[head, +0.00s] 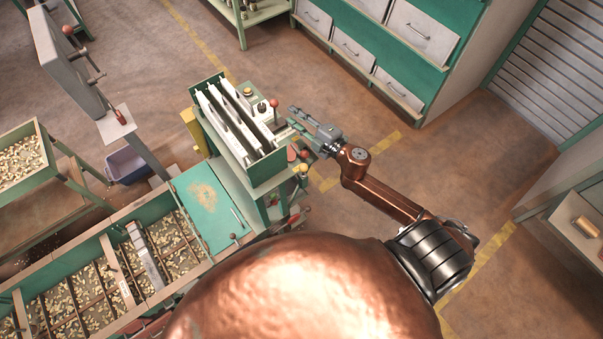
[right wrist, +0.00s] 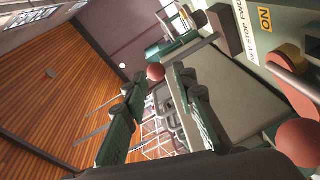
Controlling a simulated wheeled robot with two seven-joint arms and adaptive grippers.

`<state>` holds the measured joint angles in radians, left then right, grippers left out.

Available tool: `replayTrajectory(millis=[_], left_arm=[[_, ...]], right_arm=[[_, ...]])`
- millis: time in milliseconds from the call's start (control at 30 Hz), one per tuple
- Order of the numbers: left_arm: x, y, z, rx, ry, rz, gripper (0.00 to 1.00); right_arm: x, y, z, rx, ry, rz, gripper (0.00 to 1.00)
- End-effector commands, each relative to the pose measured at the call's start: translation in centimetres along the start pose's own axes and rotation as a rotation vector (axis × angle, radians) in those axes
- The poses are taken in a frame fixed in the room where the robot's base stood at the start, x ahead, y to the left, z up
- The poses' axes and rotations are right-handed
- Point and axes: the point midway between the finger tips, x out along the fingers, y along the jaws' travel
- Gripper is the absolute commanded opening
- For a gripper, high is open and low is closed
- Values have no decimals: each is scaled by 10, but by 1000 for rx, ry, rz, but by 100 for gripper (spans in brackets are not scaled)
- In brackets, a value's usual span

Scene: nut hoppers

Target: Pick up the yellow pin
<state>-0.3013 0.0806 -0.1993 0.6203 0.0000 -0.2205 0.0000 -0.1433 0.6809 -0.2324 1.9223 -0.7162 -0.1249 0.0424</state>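I cannot tell for sure which thing is the yellow pin. A small yellow knob (head: 248,92) stands on the machine's far side, and a small yellow piece (head: 301,168) shows at its near right corner. My right gripper (head: 298,116) is at the right side of the machine (head: 284,172), its fingers pointing left. In the right wrist view its two fingers (right wrist: 160,110) are apart with nothing held between them. A red ball knob (right wrist: 155,72) shows beyond the fingertips there. My left gripper is not in view.
A green lid (head: 207,205) and bins of small tan pieces (head: 85,290) lie at the lower left. A tan cylinder (head: 586,226) lies on a bench at the far right. Drawer cabinets (head: 420,35) stand behind. The floor right of my arm is clear.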

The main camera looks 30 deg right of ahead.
Motion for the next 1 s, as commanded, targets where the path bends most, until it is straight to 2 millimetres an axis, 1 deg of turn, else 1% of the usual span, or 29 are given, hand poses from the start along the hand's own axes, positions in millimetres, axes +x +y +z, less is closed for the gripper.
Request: replayTrajectory(millis=[33, 67, 100, 167, 200, 233, 267, 300, 333, 367, 400, 433, 467, 500, 567, 600, 667, 700, 800, 900, 1000], left_arm=[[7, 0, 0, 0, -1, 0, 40], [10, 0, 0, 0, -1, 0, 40], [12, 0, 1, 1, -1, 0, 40], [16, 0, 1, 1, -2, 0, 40], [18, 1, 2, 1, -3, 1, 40], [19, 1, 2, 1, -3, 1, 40], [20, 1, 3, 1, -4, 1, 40], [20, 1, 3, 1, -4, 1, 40], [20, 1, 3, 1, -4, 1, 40], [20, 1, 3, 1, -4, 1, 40], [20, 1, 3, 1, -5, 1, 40], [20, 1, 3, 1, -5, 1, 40], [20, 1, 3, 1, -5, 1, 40], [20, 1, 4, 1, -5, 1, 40], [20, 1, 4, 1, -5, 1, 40], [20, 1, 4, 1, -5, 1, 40], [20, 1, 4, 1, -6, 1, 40], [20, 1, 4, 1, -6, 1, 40], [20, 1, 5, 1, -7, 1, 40], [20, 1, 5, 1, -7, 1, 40], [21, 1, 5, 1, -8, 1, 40]], right_arm=[[-4, 32, -44, -89, 98, 49, 26], [-8, 49, -69, -142, 152, 76, 26], [-16, 69, -103, -214, 228, 109, 26], [-32, 89, -154, -336, 349, 149, 26], [-46, 96, -188, -432, 440, 167, 26], [-57, 97, -213, -514, 515, 175, 26], [-67, 92, -233, -599, 587, 171, 26], [-80, 80, -253, -716, 678, 155, 26], [-88, 68, -264, -806, 743, 133, 26], [-96, 54, -270, -892, 805, 104, 26], [-105, 34, -271, -1008, 879, 55, 26], [-110, 19, -267, -1093, 929, 11, 26], [-115, 4, -259, -1179, 974, -39, 26], [-121, -14, -244, -1289, 1026, -114, 26], [-128, -37, -213, -1445, 1087, -240, 26], [-132, -48, -188, -1536, 1115, -329, 26], [-137, -56, -151, -1655, 1138, -458, 26], [-140, -58, -129, -1718, 1145, -535, 26], [-145, -56, -86, -1822, 1145, -685, 26], [-147, -54, -64, -1870, 1138, -764, 26], [-145, -61, -57, -1880, 1137, -785, 26]])
